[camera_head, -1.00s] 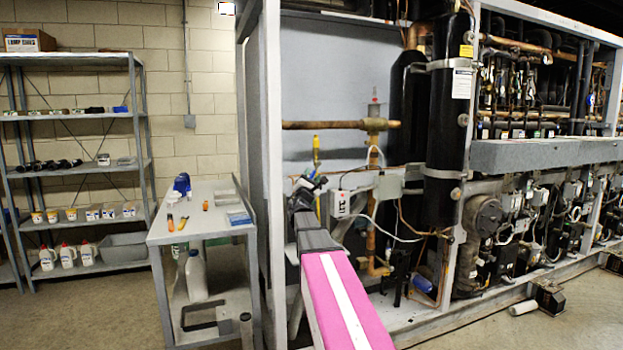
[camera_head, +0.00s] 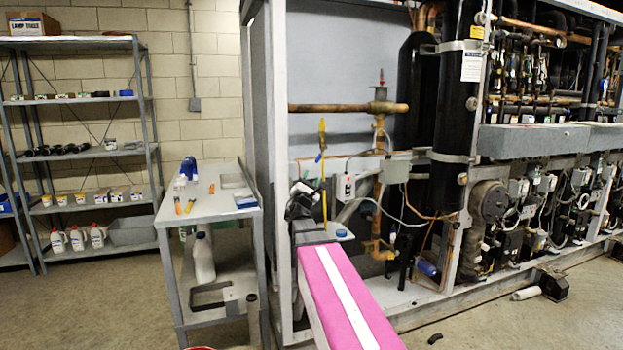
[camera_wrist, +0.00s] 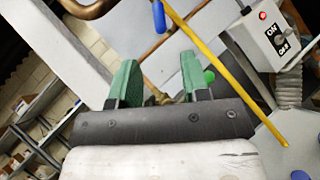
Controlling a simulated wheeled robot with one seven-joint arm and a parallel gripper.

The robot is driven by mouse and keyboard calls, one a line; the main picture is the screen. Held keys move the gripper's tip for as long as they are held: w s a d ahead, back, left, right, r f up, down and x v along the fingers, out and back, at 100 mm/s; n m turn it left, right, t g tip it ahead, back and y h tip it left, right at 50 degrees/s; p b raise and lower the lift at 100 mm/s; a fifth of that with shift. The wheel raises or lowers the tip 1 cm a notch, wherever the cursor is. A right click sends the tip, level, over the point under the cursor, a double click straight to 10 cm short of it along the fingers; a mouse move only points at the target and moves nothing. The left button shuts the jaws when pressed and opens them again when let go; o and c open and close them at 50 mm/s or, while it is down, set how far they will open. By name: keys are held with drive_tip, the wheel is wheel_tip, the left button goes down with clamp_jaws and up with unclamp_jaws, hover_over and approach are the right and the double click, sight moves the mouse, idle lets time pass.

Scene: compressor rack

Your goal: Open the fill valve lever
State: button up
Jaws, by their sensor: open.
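A thin yellow pipe (camera_head: 323,185) stands upright inside the rack's left bay and runs diagonally in the wrist view (camera_wrist: 228,75). A small blue lever (camera_wrist: 158,15) sits beside it, and a small blue patch shows there in the head view (camera_head: 318,158). I cannot tell for sure that this is the fill valve lever. My gripper (camera_wrist: 157,80) is open, with two green fingers apart and nothing held. The blue lever is beyond the fingertips, apart from them. In the head view my gripper (camera_head: 303,196) is dark, just left of the yellow pipe.
A white ON/OFF switch box (camera_wrist: 266,32) is right of the yellow pipe. A copper pipe (camera_head: 345,108) and black tanks (camera_head: 452,120) stand behind. The rack's grey post (camera_head: 277,170) is close on the left. A steel table (camera_head: 208,207) stands farther left.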

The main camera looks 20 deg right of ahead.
drive_tip(key=shift+r, duration=0.15)
clamp_jaws()
drive_tip(key=m+g+h, duration=0.4)
drive_tip(key=m+g, duration=0.1)
drive_tip(key=m, duration=0.3)
approach(321, 154)
drive_tip(key=s+d+r, duration=0.1)
drive_tip(key=d+r, duration=0.1)
wheel_tip(321, 154, up, 3)
drive_tip(key=m+g+y, duration=0.1)
drive_tip(key=m+g, duration=0.4)
drive_tip(key=m, duration=0.1)
drive_tip(key=a+r+m+g+y, duration=0.1)
drive_tip(key=a+r+m+y, duration=0.25)
drive_tip(key=a+y, duration=0.3)
drive_tip(key=x, duration=1.1)
drive_tip(key=shift+a+f+y, duration=0.25)
drive_tip(key=shift+y, duration=0.2)
